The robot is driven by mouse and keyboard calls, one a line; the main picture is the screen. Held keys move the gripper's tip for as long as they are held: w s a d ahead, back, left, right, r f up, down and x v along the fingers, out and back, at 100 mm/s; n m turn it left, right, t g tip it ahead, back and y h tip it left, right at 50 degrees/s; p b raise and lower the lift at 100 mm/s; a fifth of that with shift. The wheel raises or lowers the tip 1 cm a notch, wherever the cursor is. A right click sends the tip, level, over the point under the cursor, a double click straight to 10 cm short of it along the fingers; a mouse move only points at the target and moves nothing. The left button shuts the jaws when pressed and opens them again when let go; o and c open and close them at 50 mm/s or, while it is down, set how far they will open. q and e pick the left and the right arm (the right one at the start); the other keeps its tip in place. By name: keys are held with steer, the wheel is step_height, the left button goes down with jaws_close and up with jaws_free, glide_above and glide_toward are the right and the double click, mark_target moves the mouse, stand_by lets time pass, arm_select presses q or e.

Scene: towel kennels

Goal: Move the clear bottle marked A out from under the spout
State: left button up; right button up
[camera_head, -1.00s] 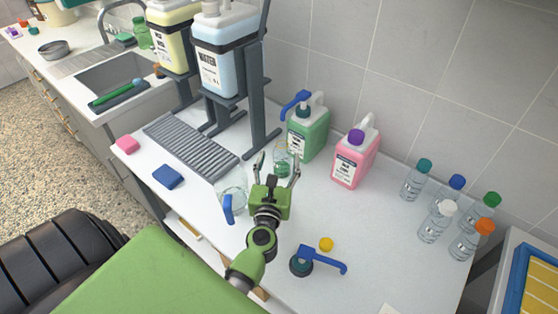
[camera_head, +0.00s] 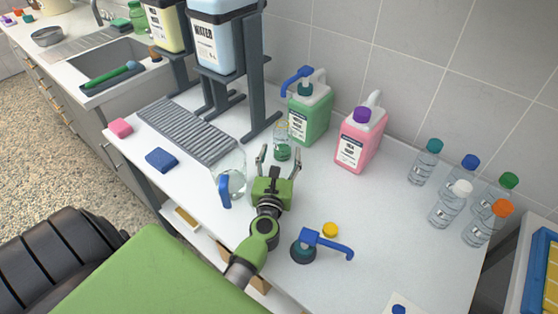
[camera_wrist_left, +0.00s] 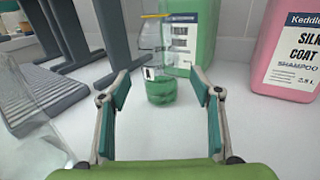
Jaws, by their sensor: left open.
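The clear bottle (camera_head: 282,141) has green liquid in its bottom. It stands upright in front of the green jug (camera_head: 312,112), below that jug's blue pump spout (camera_head: 297,78). My left gripper (camera_head: 280,150) is open and empty on the near side of the bottle. In the left wrist view the bottle stands just beyond the fingertips, roughly centred in the gap (camera_wrist_left: 162,88). My right gripper is not in view.
A clear pitcher with a blue handle (camera_head: 229,180) stands close left of my gripper. A pink shampoo jug (camera_head: 360,138) stands right of the green one. A blue pump (camera_head: 318,243) and yellow cap (camera_head: 330,230) lie nearer. The counter (camera_head: 380,215) is clear before the capped bottles (camera_head: 449,203).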

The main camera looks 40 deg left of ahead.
mark_target(281, 150)
arm_select(q)
steer(key=x, duration=0.5)
steer(key=shift+s+f, duration=0.1)
steer(key=c, duration=1.3)
